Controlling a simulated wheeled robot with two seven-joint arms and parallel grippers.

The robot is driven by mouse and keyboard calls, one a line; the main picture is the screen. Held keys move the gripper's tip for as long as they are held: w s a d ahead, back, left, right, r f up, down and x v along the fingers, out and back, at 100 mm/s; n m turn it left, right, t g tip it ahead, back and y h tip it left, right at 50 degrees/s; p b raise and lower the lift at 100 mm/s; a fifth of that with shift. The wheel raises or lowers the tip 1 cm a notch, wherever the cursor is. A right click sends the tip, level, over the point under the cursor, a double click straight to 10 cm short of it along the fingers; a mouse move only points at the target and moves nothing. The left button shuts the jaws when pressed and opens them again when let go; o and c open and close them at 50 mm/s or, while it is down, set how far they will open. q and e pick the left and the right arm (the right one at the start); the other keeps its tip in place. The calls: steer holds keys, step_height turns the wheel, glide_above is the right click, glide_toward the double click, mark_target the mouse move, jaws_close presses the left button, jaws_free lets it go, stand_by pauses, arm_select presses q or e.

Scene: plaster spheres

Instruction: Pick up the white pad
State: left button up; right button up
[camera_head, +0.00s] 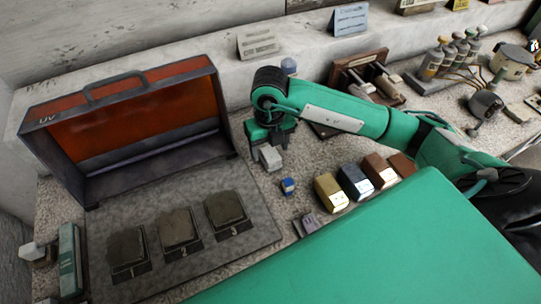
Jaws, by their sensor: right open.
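My right gripper (270,142) points down just behind the grey mat, near the right side of the open case. It is open. A pale grey-white block (270,157), which looks like the white pad, is right below its fingers and partly overlapped by them. I cannot tell whether the fingers touch it or stand around it. My left gripper is not in view.
A red-lined case (140,115) stands at the left behind a grey mat (185,275) with several dark numbered slabs. A wooden rack (372,72) stands behind my right arm.

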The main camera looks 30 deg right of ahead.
mark_target(271, 154)
step_height(271, 154, down, 2)
steer(key=shift+s+d+f, duration=0.1)
steer(key=shift+s+f, duration=0.05)
steer(key=shift+f, duration=0.45)
steer(key=shift+c, duration=0.3)
steer(key=c, duration=1)
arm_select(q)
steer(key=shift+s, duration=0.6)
arm_select(e)
steer(key=shift+r, duration=0.15)
